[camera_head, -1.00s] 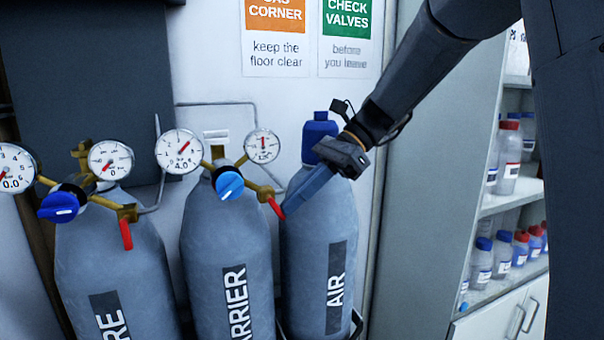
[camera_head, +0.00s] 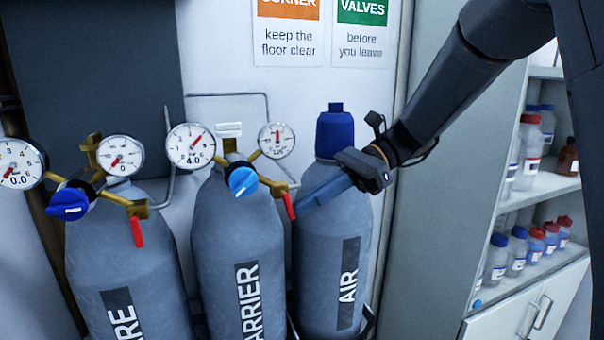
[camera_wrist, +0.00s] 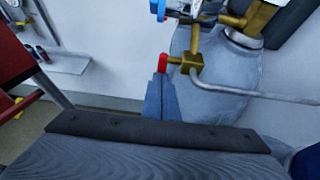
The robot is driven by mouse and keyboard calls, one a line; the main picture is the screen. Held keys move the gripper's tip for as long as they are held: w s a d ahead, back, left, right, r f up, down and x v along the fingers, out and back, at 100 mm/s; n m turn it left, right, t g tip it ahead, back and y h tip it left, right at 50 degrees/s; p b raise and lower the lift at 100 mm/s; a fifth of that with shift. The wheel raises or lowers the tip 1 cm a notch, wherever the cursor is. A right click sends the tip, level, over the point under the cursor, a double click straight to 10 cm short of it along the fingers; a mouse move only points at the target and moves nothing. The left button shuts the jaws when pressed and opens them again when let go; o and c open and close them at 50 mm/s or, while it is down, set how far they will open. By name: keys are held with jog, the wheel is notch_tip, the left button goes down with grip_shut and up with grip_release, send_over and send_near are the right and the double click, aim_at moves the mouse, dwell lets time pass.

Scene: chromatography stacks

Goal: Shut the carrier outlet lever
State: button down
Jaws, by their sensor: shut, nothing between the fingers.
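The carrier outlet lever (camera_head: 289,205) is red and hangs down, slightly tilted, from the brass outlet at the right of the carrier cylinder's regulator. The carrier cylinder (camera_head: 215,225) stands in the middle of the row. My gripper (camera_head: 302,208) is shut and empty, its tips right beside the lever on its right side; I cannot tell if they touch. In the wrist view the red lever end (camera_wrist: 163,62) shows just beyond the shut fingertips (camera_wrist: 160,80), beside the brass valve block (camera_wrist: 192,64).
The air cylinder (camera_head: 322,255) with a blue cap (camera_head: 335,135) stands right behind my gripper. A left cylinder (camera_head: 105,240) has its own red lever (camera_head: 137,231) hanging down. Gauges (camera_head: 190,146) and a grey pipe (camera_head: 230,96) crowd the area above. A bottle shelf (camera_head: 540,190) is at right.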

jog(key=shift+s+a+r+p, duration=0.25)
jog(key=shift+a+r+p, duration=0.3)
jog(key=shift+p, duration=0.25)
jog(key=shift+w+d, duration=0.15)
jog(key=shift+d, duration=0.3)
jog(key=d+f+b+v, duration=0.1)
jog(key=f+b+v, duration=0.1)
jog(key=v, duration=1.1)
jog(key=shift+w+f+b, duration=0.35)
jog(key=shift+w+b, duration=0.05)
jog(key=shift+d, duration=0.1)
